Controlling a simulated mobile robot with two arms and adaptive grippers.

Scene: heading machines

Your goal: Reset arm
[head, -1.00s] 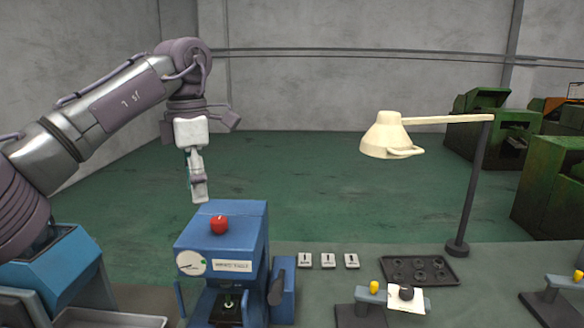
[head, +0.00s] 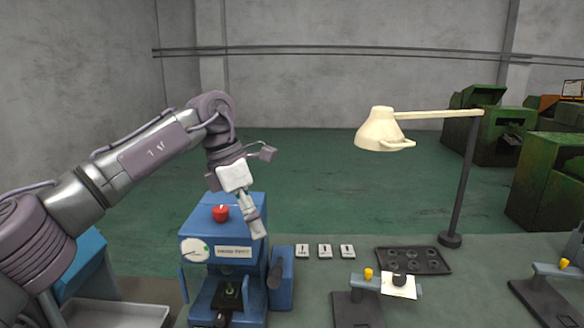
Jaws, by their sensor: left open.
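My left arm comes in from the left in the head view. Its gripper (head: 256,222) hangs tilted in front of the upper right part of the blue press (head: 255,263), pointing down and slightly right. The gripper is open, and I see nothing held in it. The press carries a red knob (head: 220,213) on top and a round dial (head: 194,250) on its front. My right gripper is not in view.
Right of the press lie several small white labelled cards (head: 324,251) and a dark tray (head: 414,261) with round recesses. A cream lamp (head: 382,130) on a dark post overhangs the bench. A fixture with a yellow knob (head: 368,274) stands in front. A metal tray (head: 117,315) lies at lower left.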

